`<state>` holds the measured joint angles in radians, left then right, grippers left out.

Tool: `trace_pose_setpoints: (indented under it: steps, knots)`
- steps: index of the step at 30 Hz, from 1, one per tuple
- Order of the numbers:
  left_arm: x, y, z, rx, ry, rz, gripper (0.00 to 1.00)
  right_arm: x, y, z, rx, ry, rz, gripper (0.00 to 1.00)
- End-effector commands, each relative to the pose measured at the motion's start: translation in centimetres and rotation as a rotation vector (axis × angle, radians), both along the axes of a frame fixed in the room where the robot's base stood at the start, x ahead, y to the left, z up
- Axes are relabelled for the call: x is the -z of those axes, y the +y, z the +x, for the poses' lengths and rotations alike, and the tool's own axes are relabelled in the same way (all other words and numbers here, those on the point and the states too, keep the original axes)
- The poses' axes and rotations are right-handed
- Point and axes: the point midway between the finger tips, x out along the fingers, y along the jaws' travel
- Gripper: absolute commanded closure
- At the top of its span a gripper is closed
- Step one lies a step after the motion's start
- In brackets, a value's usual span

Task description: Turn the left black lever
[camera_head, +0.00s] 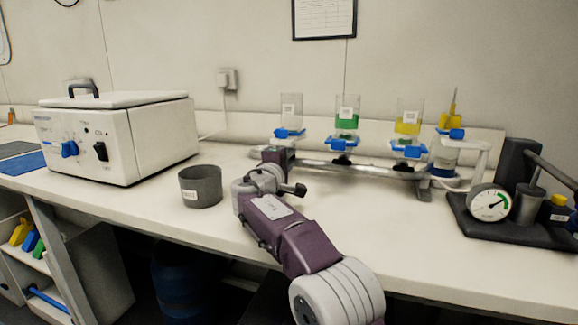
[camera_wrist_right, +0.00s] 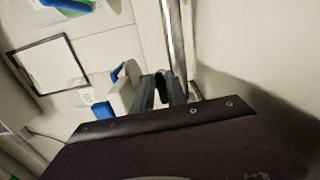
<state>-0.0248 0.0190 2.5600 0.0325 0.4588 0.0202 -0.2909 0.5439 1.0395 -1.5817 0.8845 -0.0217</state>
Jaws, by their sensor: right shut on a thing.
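My right gripper (camera_head: 278,152) reaches the left end of the metal manifold rail (camera_head: 318,166), below the leftmost clear cup (camera_head: 291,108). In the head view the gripper hides the left black lever. In the right wrist view my right gripper (camera_wrist_right: 162,92) is shut on a dark piece, the left black lever (camera_wrist_right: 162,80), between its two fingers. Other black levers show farther right under the rail's cups: a middle lever (camera_head: 341,159) and a right lever (camera_head: 401,167). My left gripper is not in view.
Cups with green liquid (camera_head: 347,118) and yellow liquid (camera_head: 409,122) stand above the rail. A grey beaker (camera_head: 201,187) is left of my arm, near a white incubator box (camera_head: 150,135). A gauge stand (camera_head: 490,203) is at the right. The bench front right is clear.

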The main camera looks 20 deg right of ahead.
Motion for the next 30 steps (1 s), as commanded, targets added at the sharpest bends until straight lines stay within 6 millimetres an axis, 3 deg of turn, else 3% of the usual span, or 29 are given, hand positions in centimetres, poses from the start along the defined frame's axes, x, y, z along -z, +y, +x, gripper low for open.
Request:
trace_pose_setpoints:
  steps: [20, 21, 22, 30]
  knots:
    - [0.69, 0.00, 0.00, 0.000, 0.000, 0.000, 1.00, 0.33, 0.03, 0.03, 0.001, -0.026, 0.047, 1.00]
    - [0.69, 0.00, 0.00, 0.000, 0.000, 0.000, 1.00, 0.33, 0.03, 0.03, 0.001, -0.026, 0.047, 0.77]
    - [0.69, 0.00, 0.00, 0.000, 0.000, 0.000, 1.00, 0.32, 0.03, 0.03, 0.001, -0.026, 0.047, 0.69]
    - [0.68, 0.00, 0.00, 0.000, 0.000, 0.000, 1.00, 0.19, 0.02, 0.01, 0.001, -0.028, 0.045, 0.66]
